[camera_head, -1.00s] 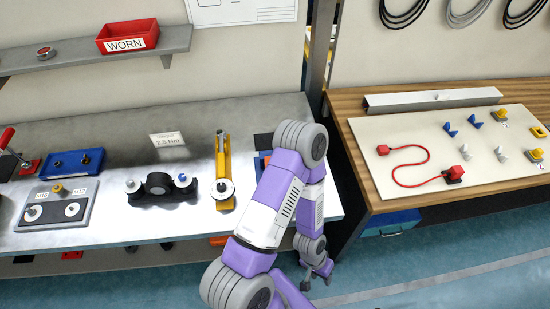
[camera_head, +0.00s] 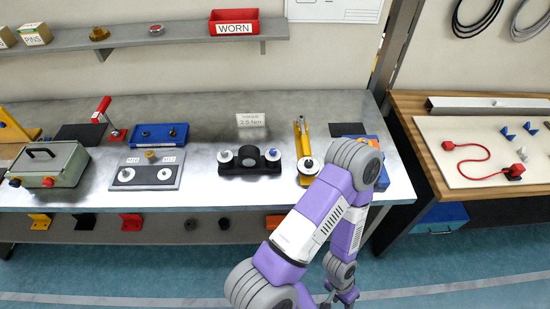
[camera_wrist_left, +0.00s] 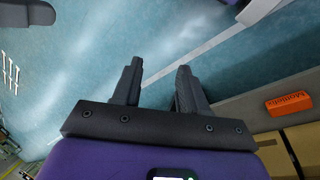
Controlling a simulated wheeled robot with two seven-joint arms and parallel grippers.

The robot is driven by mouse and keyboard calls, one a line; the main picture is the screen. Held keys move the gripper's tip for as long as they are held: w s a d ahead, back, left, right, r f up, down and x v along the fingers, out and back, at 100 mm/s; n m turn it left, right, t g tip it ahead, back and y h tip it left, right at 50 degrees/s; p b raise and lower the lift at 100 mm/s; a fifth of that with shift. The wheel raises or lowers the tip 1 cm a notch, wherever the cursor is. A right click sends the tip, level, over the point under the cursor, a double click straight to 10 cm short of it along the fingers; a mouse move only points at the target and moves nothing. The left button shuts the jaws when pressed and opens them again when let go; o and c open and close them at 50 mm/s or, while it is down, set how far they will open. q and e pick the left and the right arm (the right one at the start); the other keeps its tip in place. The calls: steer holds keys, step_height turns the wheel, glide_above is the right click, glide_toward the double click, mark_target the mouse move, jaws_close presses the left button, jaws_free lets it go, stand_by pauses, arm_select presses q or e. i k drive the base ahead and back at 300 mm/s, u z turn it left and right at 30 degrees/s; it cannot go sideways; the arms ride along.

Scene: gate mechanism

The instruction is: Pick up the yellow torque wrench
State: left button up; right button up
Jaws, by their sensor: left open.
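The yellow torque wrench (camera_head: 302,140) lies on the grey metal bench in the head view, its long body running front to back. A round white-and-dark part at its near end (camera_head: 308,168) is close to my arm's elbow. The one arm in the head view appears to be my left. Its gripper (camera_head: 343,297) hangs low over the blue floor in front of the bench, well apart from the wrench. In the left wrist view my left gripper (camera_wrist_left: 157,85) is open, with only floor between its fingers. My right gripper is not in view.
On the bench (camera_head: 215,195), a black fixture (camera_head: 250,162) stands left of the wrench. A blue tray (camera_head: 375,150) is at its right, partly behind my arm. A sign (camera_head: 251,120) stands behind. The wooden bench (camera_head: 435,160) is at right. An orange box (camera_wrist_left: 290,103) shows in the wrist view.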

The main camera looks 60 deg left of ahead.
mark_target(301, 119)
steer(key=k, duration=0.15)
steer(key=u, duration=1.05)
